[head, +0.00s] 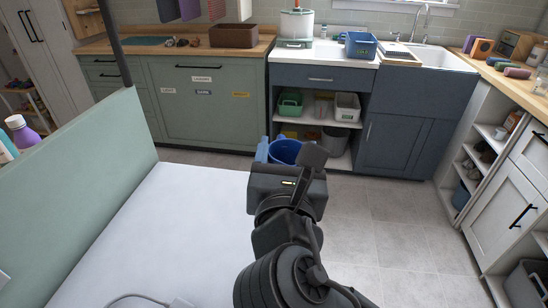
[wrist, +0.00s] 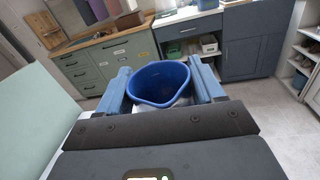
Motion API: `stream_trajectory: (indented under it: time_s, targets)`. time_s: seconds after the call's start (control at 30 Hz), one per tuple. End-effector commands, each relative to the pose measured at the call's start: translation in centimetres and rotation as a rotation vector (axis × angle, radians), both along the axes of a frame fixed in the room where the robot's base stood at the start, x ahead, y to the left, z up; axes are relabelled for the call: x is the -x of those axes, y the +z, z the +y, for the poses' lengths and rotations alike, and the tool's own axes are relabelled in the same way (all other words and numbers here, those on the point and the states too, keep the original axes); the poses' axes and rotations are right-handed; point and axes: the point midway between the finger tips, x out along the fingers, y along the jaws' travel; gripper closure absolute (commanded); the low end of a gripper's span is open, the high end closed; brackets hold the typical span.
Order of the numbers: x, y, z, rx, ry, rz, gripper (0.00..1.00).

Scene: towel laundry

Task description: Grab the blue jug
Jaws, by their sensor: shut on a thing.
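The blue jug (head: 286,151) is held out in front of my arm, with its open mouth facing up toward the cameras. In the wrist view the jug (wrist: 160,84) sits between the two blue fingers of my gripper (wrist: 162,90), one finger on each side. The inside that shows looks empty. My gripper (head: 288,160) is shut on the jug in the head view too, where my wrist hides the jug's lower part and most of the right finger. I cannot tell whether the jug touches anything below.
A white surface (head: 185,215) with a green panel (head: 85,165) lies at left. Ahead stand a green cabinet (head: 205,105) and a blue sink cabinet (head: 395,145) with open shelves. A blue bin (head: 360,44) sits on its counter. Tiled floor (head: 390,215) is clear at right.

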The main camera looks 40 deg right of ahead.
Motion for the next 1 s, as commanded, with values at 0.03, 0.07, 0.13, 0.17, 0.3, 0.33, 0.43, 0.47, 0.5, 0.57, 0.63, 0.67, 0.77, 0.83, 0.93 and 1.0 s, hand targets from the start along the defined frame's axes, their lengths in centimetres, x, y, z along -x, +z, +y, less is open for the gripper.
stream_trajectory:
  time_s: [0.03, 0.07, 0.13, 0.17, 0.3, 0.33, 0.43, 0.47, 0.5, 0.57, 0.63, 0.67, 0.77, 0.83, 0.93, 1.0]
  targets:
    - [0.19, 0.21, -0.17, 0.000, 0.000, -0.001, 0.78]
    - [0.28, 0.29, -0.25, 0.000, 0.000, -0.001, 0.78]
    - [0.46, 0.45, -0.41, -0.001, 0.000, -0.002, 0.78]
    - [0.53, 0.51, -0.47, 0.000, 0.000, -0.003, 0.78]
    - [0.76, 0.69, -0.67, -0.001, 0.001, -0.002, 0.78]
    - [0.79, 0.71, -0.71, 0.000, 0.001, -0.001, 0.78]
    - [0.86, 0.76, -0.77, 0.000, 0.001, -0.001, 0.78]
    - [0.88, 0.77, -0.79, 0.000, 0.001, -0.001, 0.78]
    - [0.90, 0.78, -0.80, 0.000, 0.001, -0.001, 0.78]
    - [0.90, 0.79, -0.81, 0.000, 0.001, -0.001, 0.78]
    - [0.90, 0.80, -0.81, 0.000, 0.001, -0.001, 0.78]
    - [0.90, 0.79, -0.81, 0.000, 0.001, -0.001, 0.78]
    - [0.90, 0.79, -0.81, 0.000, 0.001, -0.001, 0.78]
    - [0.90, 0.80, -0.81, 0.000, 0.001, -0.001, 0.78]
    - [0.90, 0.80, -0.81, 0.000, 0.001, -0.001, 0.78]
    - [0.90, 0.80, -0.81, 0.000, 0.001, -0.001, 0.78]
